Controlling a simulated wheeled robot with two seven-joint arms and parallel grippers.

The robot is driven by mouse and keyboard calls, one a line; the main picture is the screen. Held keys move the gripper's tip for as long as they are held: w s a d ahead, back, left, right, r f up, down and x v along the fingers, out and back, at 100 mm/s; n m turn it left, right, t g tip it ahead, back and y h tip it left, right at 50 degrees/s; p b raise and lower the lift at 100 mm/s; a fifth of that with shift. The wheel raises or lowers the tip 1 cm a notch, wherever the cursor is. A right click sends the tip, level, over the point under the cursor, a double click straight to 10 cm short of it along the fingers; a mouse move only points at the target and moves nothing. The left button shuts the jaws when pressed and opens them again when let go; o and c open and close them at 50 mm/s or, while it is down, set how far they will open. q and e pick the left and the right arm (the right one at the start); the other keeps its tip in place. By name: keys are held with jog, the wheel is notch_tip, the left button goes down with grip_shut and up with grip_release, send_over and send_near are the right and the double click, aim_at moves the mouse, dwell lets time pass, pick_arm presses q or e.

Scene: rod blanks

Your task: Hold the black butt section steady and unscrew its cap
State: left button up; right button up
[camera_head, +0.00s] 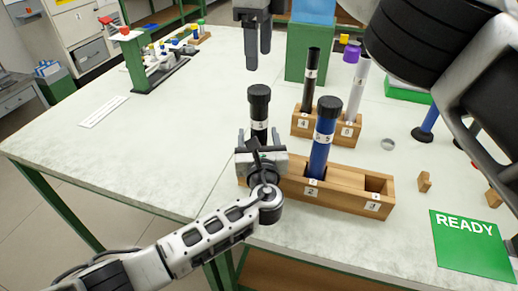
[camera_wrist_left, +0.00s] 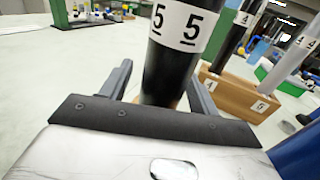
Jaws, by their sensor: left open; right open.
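The black butt section (camera_head: 259,128) stands upright at the left end of the front wooden rack (camera_head: 345,199). A wider dark cap (camera_head: 259,93) sits on its top. In the left wrist view, the section (camera_wrist_left: 168,75) carries a white label reading 5. My left gripper (camera_head: 259,138) is open with its fingers on either side of the section below the cap. I cannot tell whether they touch it. My right gripper (camera_head: 258,62) is open and empty, pointing down above the cap. The section's lower end is hidden by my left gripper.
A blue section (camera_head: 321,140) with a black cap leans slightly in the rack beside the black one. Behind, another wooden block (camera_head: 340,135) holds a thin black rod (camera_head: 310,80) and a pale purple-capped rod (camera_head: 357,85). A green READY mat (camera_head: 470,258) lies right. The table's left side is mostly clear.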

pick_arm(q)
grip_shut()
dwell(0.4)
